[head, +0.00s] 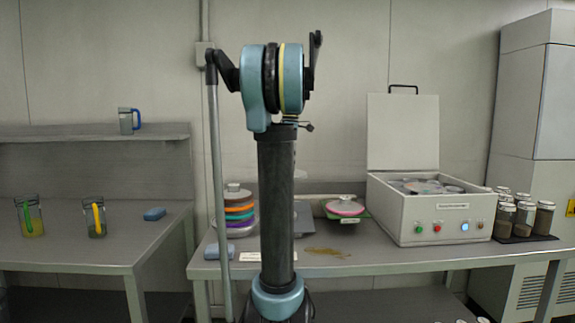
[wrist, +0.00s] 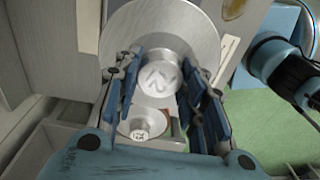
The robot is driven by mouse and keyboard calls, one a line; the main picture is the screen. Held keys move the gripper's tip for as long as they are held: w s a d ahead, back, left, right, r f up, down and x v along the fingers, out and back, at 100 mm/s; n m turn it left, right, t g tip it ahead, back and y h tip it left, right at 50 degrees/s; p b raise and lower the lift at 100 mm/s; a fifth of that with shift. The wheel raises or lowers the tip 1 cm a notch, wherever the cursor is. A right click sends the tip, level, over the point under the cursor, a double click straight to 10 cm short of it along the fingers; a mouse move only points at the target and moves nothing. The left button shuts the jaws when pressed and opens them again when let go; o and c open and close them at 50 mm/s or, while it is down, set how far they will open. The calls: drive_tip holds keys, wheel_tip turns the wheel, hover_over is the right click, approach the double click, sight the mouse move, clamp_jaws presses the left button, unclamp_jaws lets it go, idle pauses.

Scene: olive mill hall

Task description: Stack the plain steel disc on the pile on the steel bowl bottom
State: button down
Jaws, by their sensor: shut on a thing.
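In the wrist view, a plain steel disc (wrist: 190,28) with a raised, marked hub (wrist: 157,77) fills the upper middle. My gripper (wrist: 158,80) has its blue fingers on both sides of this hub and is shut on it. Below, between the fingers, a smaller round piece with a marked knob (wrist: 142,130) shows partly. In the head view, a pile of coloured discs (head: 239,217) stands at the left of the right table, with a pale knobbed piece on top. I cannot make out the steel bowl bottom. My gripper is not visible there.
My dark column hides the table's middle in the head view. A pink round piece (head: 345,205) lies right of it. A grey box (head: 410,225) with its lid up and several jars (head: 524,218) stand further right. A brown stain (head: 327,251) marks the tabletop.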

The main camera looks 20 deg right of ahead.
drive_tip(key=w+a+n, duration=0.1)
drive_tip(key=w+a, duration=0.1)
drive_tip(key=a, duration=0.4)
drive_tip(key=w+a+n, duration=0.1)
drive_tip(key=w+a, duration=0.1)
drive_tip(key=a, duration=0.5)
drive_tip(key=w+a+n, duration=0.1)
drive_tip(key=w+a, duration=0.1)
drive_tip(key=a, duration=0.5)
drive_tip(key=shift+w+n, duration=0.1)
drive_tip(key=shift+n, duration=0.3)
drive_tip(key=shift+f, duration=0.25)
drive_tip(key=shift+f, duration=0.3)
drive_tip(key=shift+f, duration=0.15)
drive_tip(key=shift+f, duration=1.6)
drive_tip(key=c, duration=0.9)
unclamp_jaws()
drive_tip(key=shift+c, duration=0.2)
